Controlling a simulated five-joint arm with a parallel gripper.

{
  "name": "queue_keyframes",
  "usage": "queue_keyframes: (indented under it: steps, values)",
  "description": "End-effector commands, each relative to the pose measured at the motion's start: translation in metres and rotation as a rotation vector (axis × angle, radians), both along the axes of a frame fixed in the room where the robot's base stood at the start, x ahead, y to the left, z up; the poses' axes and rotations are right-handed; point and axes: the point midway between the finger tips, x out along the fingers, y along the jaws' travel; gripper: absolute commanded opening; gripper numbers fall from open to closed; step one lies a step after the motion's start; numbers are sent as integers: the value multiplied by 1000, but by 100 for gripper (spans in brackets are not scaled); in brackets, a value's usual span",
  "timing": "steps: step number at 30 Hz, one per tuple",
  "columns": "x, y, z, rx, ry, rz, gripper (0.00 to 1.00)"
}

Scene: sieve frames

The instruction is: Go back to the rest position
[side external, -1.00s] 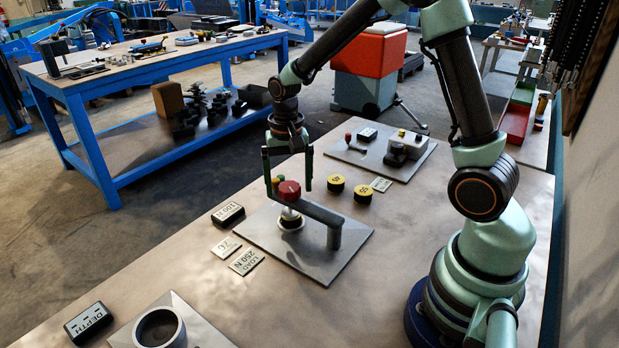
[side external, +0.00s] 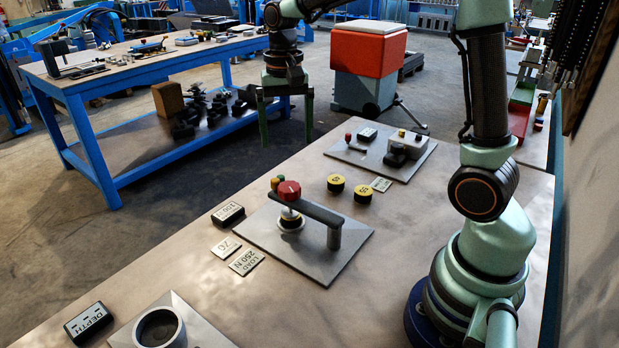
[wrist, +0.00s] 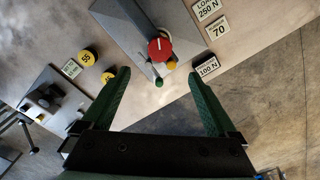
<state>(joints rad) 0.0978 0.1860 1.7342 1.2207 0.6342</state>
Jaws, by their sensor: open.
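My gripper (side external: 285,122) is open and empty, raised above the far edge of the workbench in the side view. Its two green fingers point down and are apart from everything on the bench. In the wrist view my gripper (wrist: 160,105) shows its fingers spread wide, with nothing between them. The red knob (side external: 289,190) sits on the arm of a fixture on a grey plate (side external: 318,262). The red knob also shows in the wrist view (wrist: 160,49), beyond the fingertips.
Two yellow weights (side external: 363,194) stand right of the fixture. A second plate with a grey device (side external: 408,146) lies behind them. A dark 100 N block (side external: 228,214), label cards (side external: 246,262), a DEPTH block (side external: 88,322) and a ring (side external: 160,330) lie at left. Air around my gripper is clear.

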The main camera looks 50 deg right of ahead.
Motion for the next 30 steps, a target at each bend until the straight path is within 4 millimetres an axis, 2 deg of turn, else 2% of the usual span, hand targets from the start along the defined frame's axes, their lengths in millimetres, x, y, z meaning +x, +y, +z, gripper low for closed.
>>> queue_keyframes:
  steps: [7,11,21,30]
  values:
    - [-1,0,1,-1,-4,4,94]
    - [-9,4,9,-4,-36,51,94]
    - [-63,24,39,-60,-250,370,94]
    - [-105,36,37,-144,-419,633,94]
